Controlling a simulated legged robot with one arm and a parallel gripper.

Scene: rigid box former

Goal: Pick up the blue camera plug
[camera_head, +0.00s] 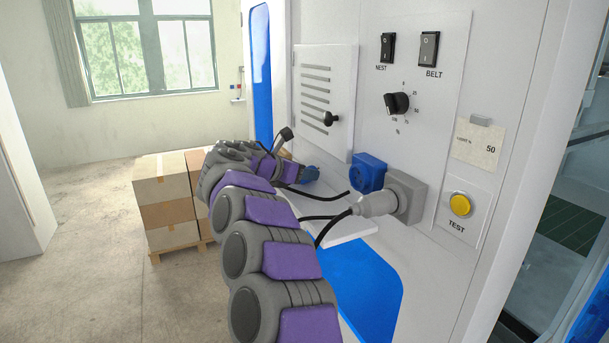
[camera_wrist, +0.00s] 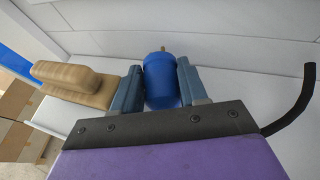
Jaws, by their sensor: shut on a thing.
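The blue camera plug (camera_wrist: 161,84) stands between the two blue-grey fingers of my gripper (camera_wrist: 159,68) in the wrist view. The fingers are shut on its sides, and a small brass-coloured tip shows at its far end. In the head view the blue plug (camera_head: 309,173) is a small blue shape at the end of my arm, close to the machine front. My fingers are mostly hidden there by my own arm. Whether the plug still touches the pale surface under it, I cannot tell.
A blue socket (camera_head: 367,172) and a grey plug (camera_head: 376,204) in a grey socket are on the panel to the right. A tan object (camera_wrist: 75,82) lies close beside my left finger. Black cables (camera_head: 325,217) hang near my arm. Stacked boxes (camera_head: 166,203) stand behind.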

